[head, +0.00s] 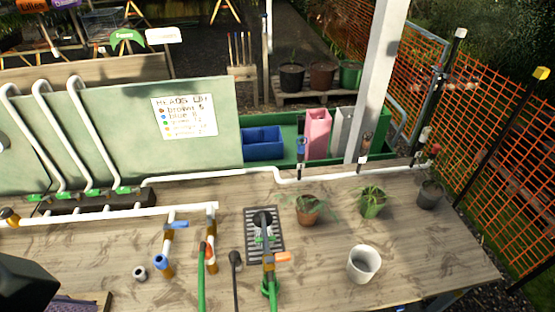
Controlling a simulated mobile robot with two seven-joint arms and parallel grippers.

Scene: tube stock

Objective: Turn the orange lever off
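An orange lever (283,257) sits on a short upright valve fitting (268,262) towards the front middle of the wooden bench. The lever points to the right, roughly level in the picture. A green hose (270,287) is at the foot of this fitting, and a dark grate (251,228) lies just behind it. A second orange-red piece (208,254) shows on the white pipe to the left, above another green hose. A dark angular shape fills the lower left corner; no fingers show on it. I see neither gripper's fingertips in the head view.
A blue lever (176,225) is on the white pipe to the left. A black hose (235,262) stands left of the orange lever. A pale empty pot (363,264) and several plant pots (309,210) stand to the right. The bench's front right is clear.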

